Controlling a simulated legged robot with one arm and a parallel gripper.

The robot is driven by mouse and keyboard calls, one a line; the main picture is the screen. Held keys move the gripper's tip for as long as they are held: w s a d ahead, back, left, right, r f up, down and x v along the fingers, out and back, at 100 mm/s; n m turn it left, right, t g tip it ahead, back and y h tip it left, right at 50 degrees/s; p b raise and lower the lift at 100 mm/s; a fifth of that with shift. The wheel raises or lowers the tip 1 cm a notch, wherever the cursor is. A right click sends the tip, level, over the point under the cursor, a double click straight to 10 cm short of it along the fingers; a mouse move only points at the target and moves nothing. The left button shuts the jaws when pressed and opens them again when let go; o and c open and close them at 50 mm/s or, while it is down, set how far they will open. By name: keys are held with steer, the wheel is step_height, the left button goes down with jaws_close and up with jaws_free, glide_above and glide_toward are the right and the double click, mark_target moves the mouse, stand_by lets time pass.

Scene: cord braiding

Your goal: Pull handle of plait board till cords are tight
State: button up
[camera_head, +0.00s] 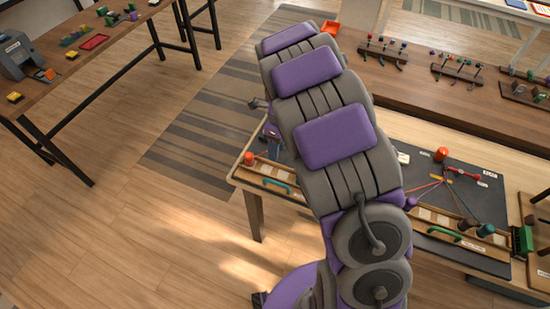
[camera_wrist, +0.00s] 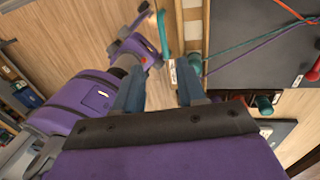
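The plait board is a dark panel (camera_head: 480,200) at the right, with a pale wooden front rail. Thin red, purple and teal cords (camera_head: 430,187) fan out over it from near a small yellow piece. A green handle (camera_head: 445,233) sits on the rail, and a teal handle (camera_head: 277,184) sits further left. In the wrist view, a teal curved handle (camera_wrist: 163,36) lies beyond the fingertips; I cannot tell which handle it is. My gripper (camera_wrist: 160,72) is open, with floor showing between its blue-grey fingers.
Wooden racks with coloured pegs (camera_head: 458,70) stand on the brown bench behind. Another table (camera_head: 110,38) is at the upper left. Open floor lies at the left.

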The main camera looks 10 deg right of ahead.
steer(key=v, duration=0.3)
steer(key=shift+r, duration=0.25)
steer(key=s+d+r+n, duration=0.2)
steer(key=s+r+n, duration=0.8)
steer(key=s, duration=0.5)
steer(key=s+n+h, duration=0.1)
steer(key=s+n, duration=1.4)
steer(key=s, duration=0.3)
steer(key=shift+s+a+r, duration=0.4)
steer(key=shift+r, duration=0.1)
